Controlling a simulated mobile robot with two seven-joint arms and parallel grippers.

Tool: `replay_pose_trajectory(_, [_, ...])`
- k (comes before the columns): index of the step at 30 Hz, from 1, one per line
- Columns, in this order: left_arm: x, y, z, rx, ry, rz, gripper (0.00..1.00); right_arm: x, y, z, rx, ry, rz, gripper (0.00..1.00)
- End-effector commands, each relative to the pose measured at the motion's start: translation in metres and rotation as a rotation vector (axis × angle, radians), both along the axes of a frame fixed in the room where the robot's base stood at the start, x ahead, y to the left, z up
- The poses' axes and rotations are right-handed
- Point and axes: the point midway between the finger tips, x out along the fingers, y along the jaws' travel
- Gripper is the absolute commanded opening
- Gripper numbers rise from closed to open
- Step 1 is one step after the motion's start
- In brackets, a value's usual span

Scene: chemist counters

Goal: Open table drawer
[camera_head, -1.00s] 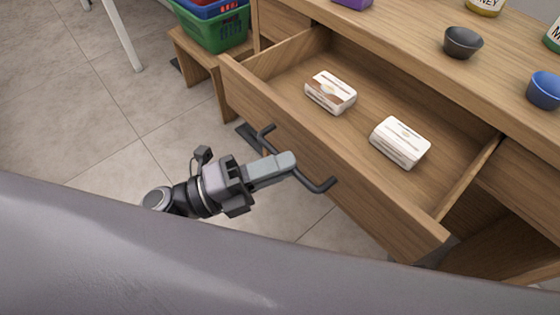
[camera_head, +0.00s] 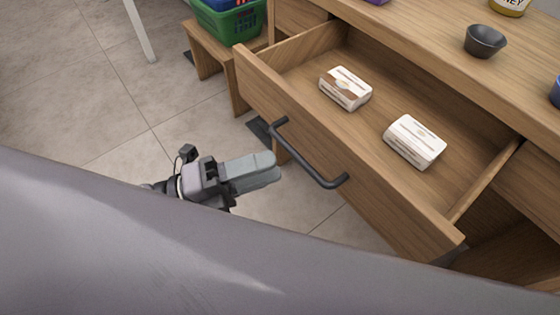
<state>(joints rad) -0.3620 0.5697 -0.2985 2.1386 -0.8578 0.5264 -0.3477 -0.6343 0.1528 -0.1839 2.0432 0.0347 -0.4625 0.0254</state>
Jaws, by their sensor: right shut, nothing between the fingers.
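The wooden table drawer (camera_head: 345,155) is pulled well out of the table, and its inside is in plain view. Its dark bar handle (camera_head: 304,160) is on the front panel. My left gripper is not in view.
The wooden table top (camera_head: 425,38) holds a dark bowl (camera_head: 484,41) and a jar labelled honey (camera_head: 510,6). A green basket (camera_head: 232,22) stands on a low wooden stool (camera_head: 207,54) at the back left. The tiled floor (camera_head: 85,95) on the left is mostly clear.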

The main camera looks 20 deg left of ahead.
Motion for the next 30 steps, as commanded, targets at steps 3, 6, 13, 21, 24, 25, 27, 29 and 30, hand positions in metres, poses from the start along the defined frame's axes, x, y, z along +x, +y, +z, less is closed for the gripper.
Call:
replay_pose_trajectory(3, [-0.007,0.011,-0.004,0.001,0.003,0.001,0.38,0.000,0.000,-0.003,0.000,0.000,0.000,0.00])
replay_pose_trajectory(6, [-0.011,0.017,-0.004,0.001,0.001,0.000,0.38,0.000,0.000,-0.004,0.000,0.000,0.000,0.00])
replay_pose_trajectory(13, [-0.013,0.021,-0.004,0.001,-0.001,0.000,0.38,0.000,0.000,-0.005,0.000,0.000,0.000,0.00])
replay_pose_trajectory(21, [-0.013,0.021,-0.004,0.001,-0.001,0.000,0.38,0.000,0.000,-0.005,0.001,0.001,-0.001,0.00])
replay_pose_trajectory(24, [-0.013,0.021,-0.004,0.001,-0.001,0.000,0.38,0.000,0.000,-0.005,0.001,0.001,-0.001,0.00])
replay_pose_trajectory(25, [-0.013,0.021,-0.004,0.001,-0.001,0.000,0.38,0.000,0.000,-0.005,0.001,0.001,-0.001,0.00])
replay_pose_trajectory(27, [-0.013,0.021,-0.004,0.001,-0.001,0.000,0.38,0.000,0.000,-0.005,0.001,0.001,-0.001,0.00])
replay_pose_trajectory(29, [-0.013,0.021,-0.004,0.001,-0.001,0.000,0.38,0.000,0.000,-0.005,0.001,0.001,-0.001,0.00])
replay_pose_trajectory(30, [-0.013,0.021,-0.004,0.001,-0.001,0.000,0.38,0.000,0.000,-0.005,0.001,0.001,-0.001,0.00])
